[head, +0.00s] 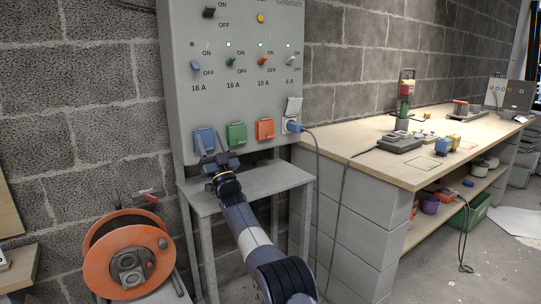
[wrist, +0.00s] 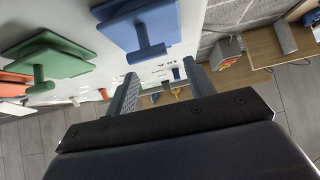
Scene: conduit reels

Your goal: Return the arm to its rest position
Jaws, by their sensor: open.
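My arm reaches forward over the small grey table, toward the grey power panel (head: 240,90). My gripper (head: 214,150) is at its end, in front of the blue socket cover (head: 204,138). In the wrist view the gripper's two fingers (wrist: 161,82) stand apart with nothing held between them. There the blue cover (wrist: 138,27) with its T-shaped handle shows beyond the fingers, and I see no contact. The green cover (head: 237,134) and the orange cover (head: 265,128) are to its right in the head view.
A blue plug (head: 294,126) with a grey cable sits in the rightmost socket. The small grey table (head: 250,183) stands below the panel. An orange cable reel (head: 125,255) stands at lower left. A wooden workbench (head: 345,150) with tools is at right.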

